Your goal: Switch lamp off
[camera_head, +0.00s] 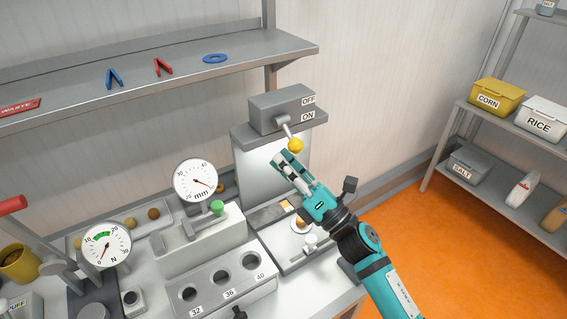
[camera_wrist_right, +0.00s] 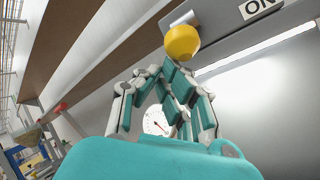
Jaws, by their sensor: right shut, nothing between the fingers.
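The lamp switch is a grey box (camera_head: 280,106) on top of a grey lamp housing (camera_head: 268,165), with OFF above ON on its right face. Its lever ends in a yellow knob (camera_head: 296,145) and points down toward the front, near the ON label. The knob also shows in the right wrist view (camera_wrist_right: 182,45), with the ON label (camera_wrist_right: 262,8) at its right. My right gripper (camera_head: 285,159) is shut and empty just below the knob. Whether it touches the knob I cannot tell. My left gripper is not in view.
A metal shelf (camera_head: 200,75) with blue and red parts runs along the wall at upper left. Two dial gauges (camera_head: 195,180) (camera_head: 106,245) and a block with holes (camera_head: 222,282) stand on the bench to the left. A storage rack with bins (camera_head: 497,97) stands at right.

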